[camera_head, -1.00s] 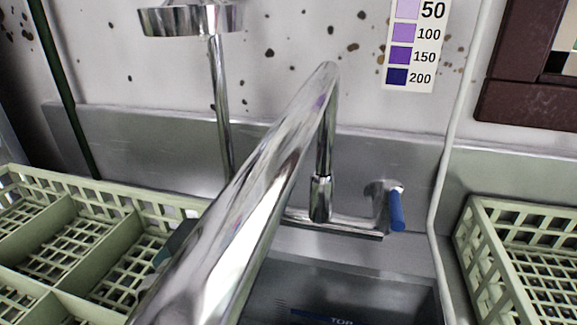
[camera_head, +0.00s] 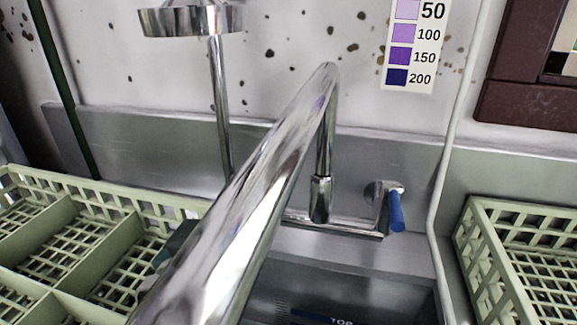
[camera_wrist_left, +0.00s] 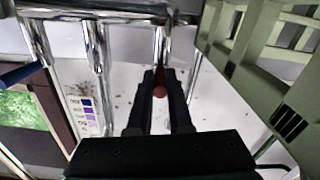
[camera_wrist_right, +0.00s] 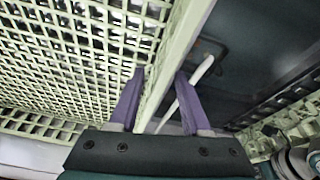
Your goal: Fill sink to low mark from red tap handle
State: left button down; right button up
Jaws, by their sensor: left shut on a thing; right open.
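The chrome tap spout (camera_head: 255,190) crosses the middle of the head view and hides the red handle there. In the left wrist view my left gripper (camera_wrist_left: 160,88) is shut on the red tap handle (camera_wrist_left: 160,92), whose round end shows between the dark fingers. In the head view only a dark piece of this gripper shows left of the spout. The blue tap handle (camera_head: 397,211) hangs down on the right. The sink (camera_head: 375,290) lies below, with a blue "TOP" mark (camera_head: 312,318) partly in view; the low mark and water level cannot be made out. My right gripper (camera_wrist_right: 160,85) is open.
A pale green rack (camera_head: 75,250) stands left of the sink and another (camera_head: 490,260) stands right. A pale green rack wall (camera_wrist_right: 180,65) passes between my right fingers in its wrist view. A colour chart (camera_head: 413,45) is on the spotted wall.

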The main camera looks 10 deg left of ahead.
pick_arm(q)
jog(key=shift+a, duration=0.1)
dwell(0.7)
jog(key=shift+a+m+h, duration=0.2)
jog(key=shift+m+h, duration=0.4)
jog(key=shift+h, duration=0.4)
jog(key=c, duration=0.8)
grip_release()
jog(key=shift+c, duration=0.2)
jog(key=s+a, duration=0.1)
jog(key=s, duration=0.6)
jog(key=shift+s, duration=0.2)
